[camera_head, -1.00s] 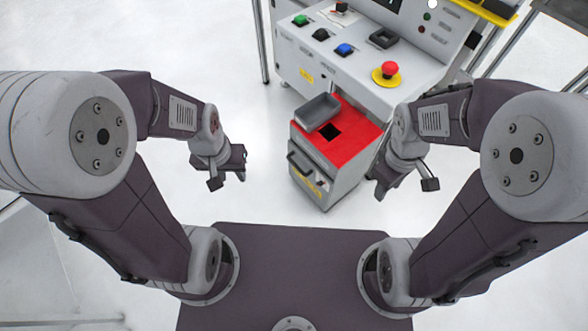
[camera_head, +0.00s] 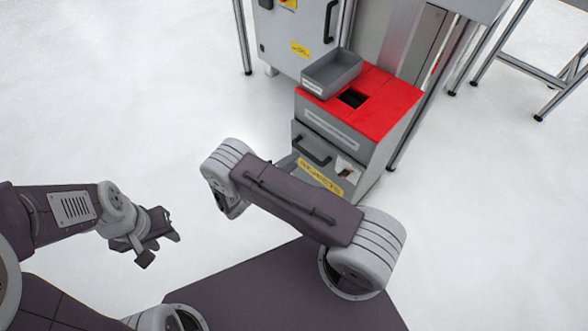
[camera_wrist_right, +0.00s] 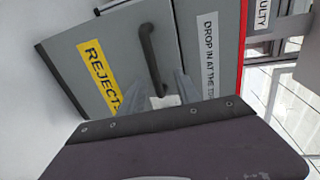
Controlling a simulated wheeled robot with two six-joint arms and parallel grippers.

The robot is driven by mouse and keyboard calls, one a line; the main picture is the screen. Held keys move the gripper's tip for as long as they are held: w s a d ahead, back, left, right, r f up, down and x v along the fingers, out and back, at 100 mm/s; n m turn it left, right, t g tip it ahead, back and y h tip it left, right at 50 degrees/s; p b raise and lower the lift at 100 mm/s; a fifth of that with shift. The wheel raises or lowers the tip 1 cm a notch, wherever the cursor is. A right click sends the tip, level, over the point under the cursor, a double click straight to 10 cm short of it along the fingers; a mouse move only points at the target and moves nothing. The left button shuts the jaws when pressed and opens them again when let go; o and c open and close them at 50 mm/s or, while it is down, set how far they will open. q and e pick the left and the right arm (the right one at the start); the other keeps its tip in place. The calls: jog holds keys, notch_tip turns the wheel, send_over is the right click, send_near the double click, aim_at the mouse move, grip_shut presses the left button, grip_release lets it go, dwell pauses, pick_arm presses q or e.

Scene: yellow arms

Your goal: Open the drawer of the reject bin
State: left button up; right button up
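The reject bin (camera_head: 398,101) is a grey cabinet with a red top. Its drawer front (camera_head: 346,191) has a dark bar handle (camera_head: 311,151) and a yellow label, and looks closed. In the right wrist view the drawer front (camera_wrist_right: 70,58) fills the upper middle, with the handle (camera_wrist_right: 150,62) in front of the fingers. My right gripper (camera_wrist_right: 163,88) is open, its two pale fingers apart on either side of the handle's near end; contact cannot be told. My right arm hides it in the head view. My left gripper (camera_head: 170,228) is open and empty over the floor at left.
A grey tray (camera_head: 333,72) sits on the bin's red top beside a square hole (camera_head: 353,98). A grey cabinet (camera_head: 293,38) stands behind the bin. Metal frame legs (camera_head: 505,45) stand at the right. The white floor left of the bin is clear.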

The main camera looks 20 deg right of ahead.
aim_at(306, 155)
jog(key=b+x, duration=0.1)
jog(key=x, duration=0.1)
jog(key=f+b+x, duration=0.1)
jog(key=x, duration=0.2)
jog(key=b+x, duration=0.1)
jog(key=x, duration=0.2)
jog(key=shift+f+b, duration=0.4)
jog(key=shift+w+d, duration=0.15)
jog(key=shift+d, duration=0.05)
pick_arm(q)
notch_tip(306, 155, down, 5)
pick_arm(e)
jog(key=shift+r, duration=0.1)
jog(key=shift+c, duration=0.3)
grip_shut()
